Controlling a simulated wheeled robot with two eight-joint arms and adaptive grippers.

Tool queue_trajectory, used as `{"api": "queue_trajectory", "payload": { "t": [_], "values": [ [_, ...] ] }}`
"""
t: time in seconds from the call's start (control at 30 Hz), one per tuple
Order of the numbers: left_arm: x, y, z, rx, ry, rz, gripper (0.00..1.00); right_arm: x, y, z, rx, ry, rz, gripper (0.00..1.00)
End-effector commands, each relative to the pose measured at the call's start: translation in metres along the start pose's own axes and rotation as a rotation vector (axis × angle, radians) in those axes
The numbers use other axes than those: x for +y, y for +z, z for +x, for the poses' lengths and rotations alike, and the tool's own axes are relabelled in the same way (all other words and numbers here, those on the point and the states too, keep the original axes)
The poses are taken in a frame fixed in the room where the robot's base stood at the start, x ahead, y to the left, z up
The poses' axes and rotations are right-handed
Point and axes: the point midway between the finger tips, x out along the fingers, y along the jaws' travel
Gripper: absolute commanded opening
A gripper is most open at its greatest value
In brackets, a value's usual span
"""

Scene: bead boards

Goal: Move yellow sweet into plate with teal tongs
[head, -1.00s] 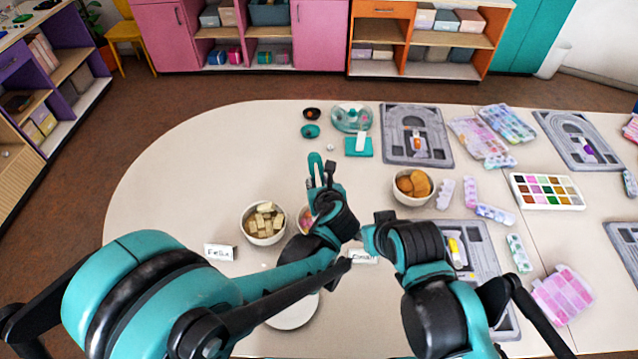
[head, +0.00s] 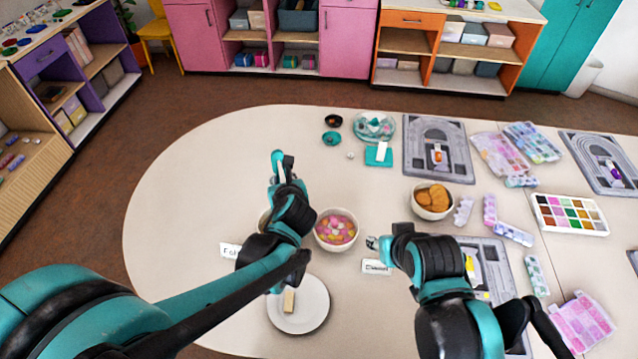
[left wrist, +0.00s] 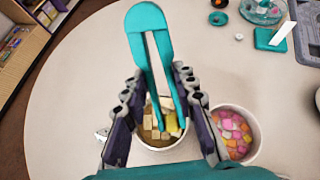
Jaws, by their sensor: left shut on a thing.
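My left gripper (left wrist: 162,110) is shut on the teal tongs (left wrist: 147,45); they also show in the head view (head: 279,168). The tong tips point down over a white bowl of cream blocks (left wrist: 150,134). A yellow piece (left wrist: 172,122) shows at the tips; I cannot tell whether the tongs grip it or it lies in the bowl. A white bowl of pink, orange and yellow sweets (head: 336,230) stands just right of this gripper. The white plate (head: 312,318) lies in front, with a pale yellow piece (head: 288,300) on it. My right gripper (head: 378,243) is right of the sweets bowl; its fingers are unclear.
A bowl of orange-brown biscuits (head: 432,199) stands at the right. Name cards (head: 376,267) stand near the bowls. Grey boards (head: 438,150), bead boxes (head: 583,322) and a paint palette (head: 570,215) fill the right side. The table's left part is clear.

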Motion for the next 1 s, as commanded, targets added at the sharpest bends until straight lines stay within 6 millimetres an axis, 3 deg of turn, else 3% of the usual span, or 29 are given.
{"api": "queue_trajectory", "payload": {
  "t": [0.03,0.2,0.4,0.57,1.0],
  "values": [
    [0.025,0.006,0.000,-0.002,0.025,-0.015,0.00,0.000,0.000,0.000,0.000,0.000,0.000,0.40],
    [0.087,0.017,-0.003,-0.008,0.082,-0.053,0.00,0.000,0.001,0.001,0.000,0.000,0.000,0.40],
    [0.128,0.021,-0.009,-0.015,0.120,-0.078,0.00,0.000,0.001,0.001,0.000,0.000,0.000,0.40],
    [0.138,0.022,-0.011,-0.017,0.129,-0.085,0.00,0.000,0.001,0.002,0.000,0.000,0.000,0.40],
    [0.137,0.022,-0.011,-0.017,0.129,-0.084,0.00,0.000,0.001,0.001,0.000,0.000,0.000,0.34]
  ]
}}
